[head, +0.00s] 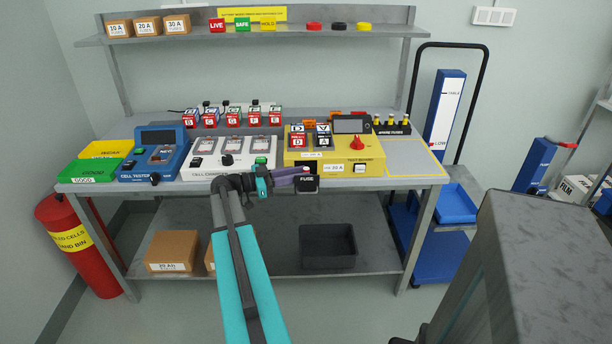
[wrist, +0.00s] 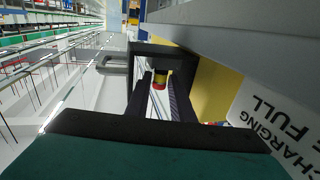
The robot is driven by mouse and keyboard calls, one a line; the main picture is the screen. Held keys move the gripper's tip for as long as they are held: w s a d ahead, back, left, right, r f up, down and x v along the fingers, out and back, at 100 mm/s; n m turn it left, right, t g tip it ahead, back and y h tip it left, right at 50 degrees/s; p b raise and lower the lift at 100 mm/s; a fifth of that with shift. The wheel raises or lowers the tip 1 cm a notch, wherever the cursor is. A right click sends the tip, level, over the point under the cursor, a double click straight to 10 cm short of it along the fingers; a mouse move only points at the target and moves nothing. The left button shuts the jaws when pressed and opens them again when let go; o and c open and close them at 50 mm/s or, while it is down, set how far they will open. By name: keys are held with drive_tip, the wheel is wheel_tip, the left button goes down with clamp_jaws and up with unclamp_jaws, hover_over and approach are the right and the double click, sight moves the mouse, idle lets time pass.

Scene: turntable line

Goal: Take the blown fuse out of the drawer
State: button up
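The fuse drawer (head: 307,185), black with a white "FUSE" label, stands out from the front of the yellow test meter (head: 330,150). In the wrist view, a dark frame, apparently this drawer (wrist: 190,52), has a grey handle at its left. A small fuse (wrist: 159,79) with a yellow body and red end shows inside the frame. My gripper (head: 292,178) is at the drawer's left side. In the wrist view, my gripper (wrist: 161,92) has its two dark fingers apart, with the fuse seen between their tips. I cannot tell whether they touch it.
The white charger (head: 235,150) and blue cell tester (head: 155,160) stand left of the meter. Spare fuses (head: 391,124) stand in a black rack at right. A grey bin (head: 327,247) sits on the lower shelf. A blue trolley (head: 447,200) stands right of the bench.

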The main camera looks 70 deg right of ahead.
drive_tip(key=shift+c, duration=0.4)
clamp_jaws()
drive_tip(key=shift+r, duration=0.1)
wheel_tip(320, 180, up, 10)
drive_tip(key=b, duration=0.1)
idle(0.7)
idle(0.5)
